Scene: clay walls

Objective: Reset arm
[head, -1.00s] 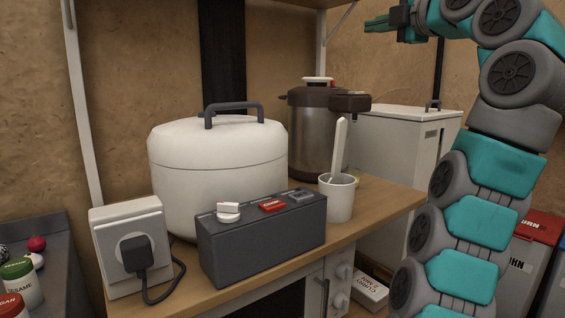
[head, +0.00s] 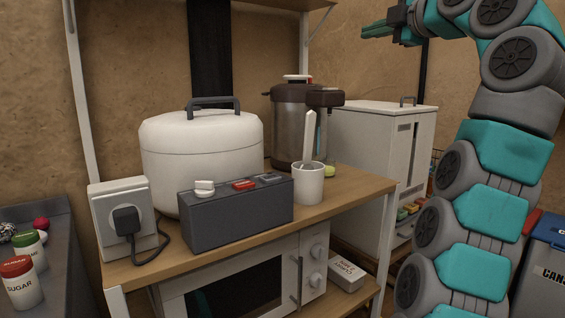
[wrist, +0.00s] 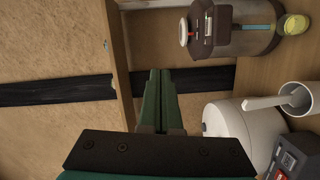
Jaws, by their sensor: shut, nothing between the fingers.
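My gripper (head: 377,29) is at the upper right of the head view, held in the air above the level of the wooden shelf. Its green fingers are together and nothing is between them. In the wrist view the shut fingers (wrist: 158,100) point toward the clay wall and a dark vertical strip. My teal and grey arm fills the right side of the head view. The gripper touches none of the things on the shelf.
On the wooden shelf (head: 345,200) stand a white cooker (head: 200,150), a dark control box (head: 237,216), a white cup (head: 308,188) with a utensil and a brown-topped dispenser (head: 288,125). A microwave (head: 240,285) is below.

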